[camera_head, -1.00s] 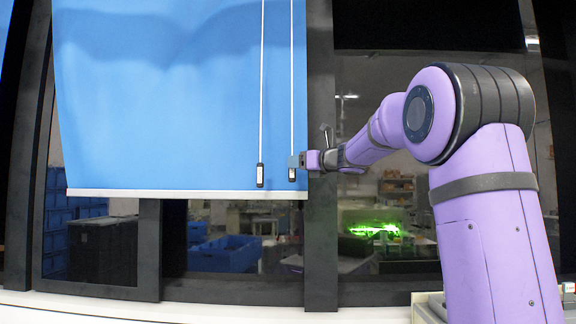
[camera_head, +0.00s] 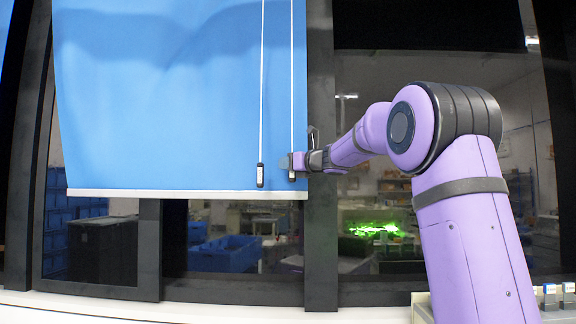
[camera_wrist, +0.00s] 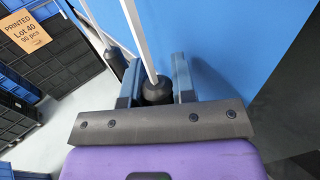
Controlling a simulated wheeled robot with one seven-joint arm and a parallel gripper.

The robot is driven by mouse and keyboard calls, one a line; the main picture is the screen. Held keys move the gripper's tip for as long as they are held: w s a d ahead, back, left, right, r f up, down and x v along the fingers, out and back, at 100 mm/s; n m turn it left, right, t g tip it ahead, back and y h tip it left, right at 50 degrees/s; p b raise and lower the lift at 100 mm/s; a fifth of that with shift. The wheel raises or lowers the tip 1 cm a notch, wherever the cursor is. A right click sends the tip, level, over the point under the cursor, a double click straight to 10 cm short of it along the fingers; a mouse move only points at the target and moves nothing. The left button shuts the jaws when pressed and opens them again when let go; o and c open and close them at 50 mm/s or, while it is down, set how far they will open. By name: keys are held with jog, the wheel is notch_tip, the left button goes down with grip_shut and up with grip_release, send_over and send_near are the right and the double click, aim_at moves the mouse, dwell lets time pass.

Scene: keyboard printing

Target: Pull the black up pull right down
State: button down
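A blue blind (camera_head: 180,95) hangs in front of the window, with two white cords ending in small black pulls. The left black pull (camera_head: 260,175) hangs free near the blind's bottom bar. The right black pull (camera_head: 292,179) is mostly hidden behind my gripper (camera_head: 291,161). In the wrist view, the right pull (camera_wrist: 157,91) sits between my two fingers (camera_wrist: 158,82), its cord rising from its top. The fingers stand apart on either side of it; whether they touch it is hard to tell. The left pull (camera_wrist: 115,64) hangs beside the left finger.
A dark window post (camera_head: 320,240) stands just right of the blind. A pale sill (camera_head: 180,312) runs along the bottom. Blue crates (camera_head: 225,254) and black crates (camera_head: 102,250) show beyond the window.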

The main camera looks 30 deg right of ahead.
notch_tip(320, 180, down, 24)
jog(key=shift+r, duration=0.2)
jog(key=shift+f, duration=0.1)
dwell(0.4)
jog(key=c, duration=0.9)
grip_release()
jog(key=v, duration=1)
jog(key=shift+s, duration=0.4)
jog(key=shift+d, duration=0.1)
